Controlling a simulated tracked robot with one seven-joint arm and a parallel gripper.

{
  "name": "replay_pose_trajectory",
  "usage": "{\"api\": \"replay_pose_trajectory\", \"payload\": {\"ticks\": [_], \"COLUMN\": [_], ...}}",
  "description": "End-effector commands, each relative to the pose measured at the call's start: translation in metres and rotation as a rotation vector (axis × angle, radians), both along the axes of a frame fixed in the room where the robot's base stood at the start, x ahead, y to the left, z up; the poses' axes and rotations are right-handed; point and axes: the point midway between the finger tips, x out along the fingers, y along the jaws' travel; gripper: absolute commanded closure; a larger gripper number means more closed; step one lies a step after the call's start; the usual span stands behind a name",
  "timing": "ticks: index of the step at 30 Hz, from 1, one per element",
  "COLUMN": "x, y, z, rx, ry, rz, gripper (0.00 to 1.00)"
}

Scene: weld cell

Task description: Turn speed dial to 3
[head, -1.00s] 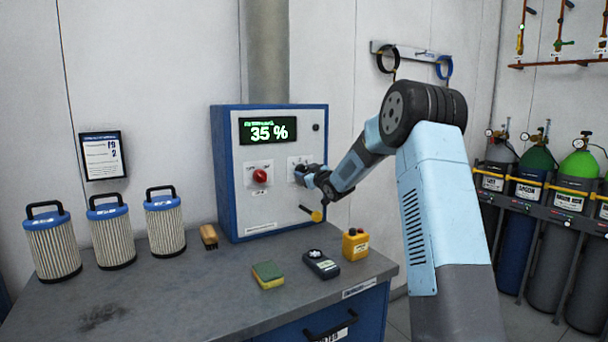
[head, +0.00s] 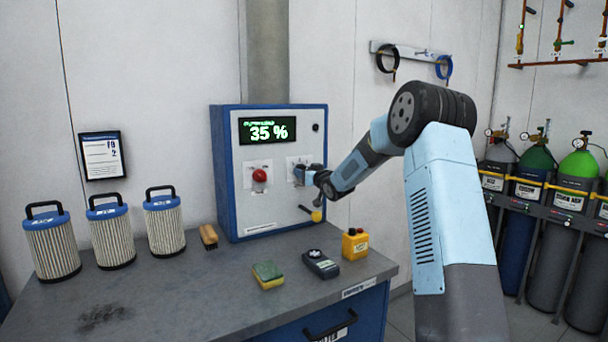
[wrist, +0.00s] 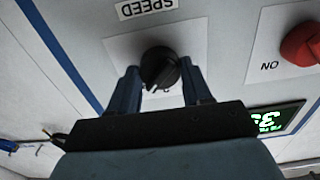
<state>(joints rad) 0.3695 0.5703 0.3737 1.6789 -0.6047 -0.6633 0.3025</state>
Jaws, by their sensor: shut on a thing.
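The speed dial is a black knob (wrist: 160,68) on a white plate labelled SPEED, seen upside down in the wrist view. My gripper (wrist: 160,88) has one finger on each side of the knob and is shut on it. In the head view my gripper (head: 306,175) is at the front of the blue and white control box (head: 285,205) and hides the dial. The scale marks around the knob are mostly hidden, so its setting cannot be read. The box's green display (head: 268,130) reads 35 %.
On the bench are a yellow button box (head: 355,244), a dark meter (head: 321,264), a sponge (head: 267,275), a brush (head: 208,237) and filters (head: 112,233).

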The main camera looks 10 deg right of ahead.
Motion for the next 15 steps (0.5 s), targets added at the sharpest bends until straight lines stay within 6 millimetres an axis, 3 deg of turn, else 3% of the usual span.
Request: {"api": "replay_pose_trajectory", "payload": {"ticks": [5,6,13,15], "x": [-0.0004,-0.0005,-0.0002,-0.0002], "y": [0.0001,0.0002,0.0003,0.0002], "z": [-0.0057,-0.0057,-0.0027,-0.0021], "rx": [-0.001,-0.001,-0.001,-0.001], "ry": [0.010,0.010,0.005,0.004], "rz": [0.000,0.000,0.000,0.000], "gripper": [0.82,0.49,0.27,0.25]}}
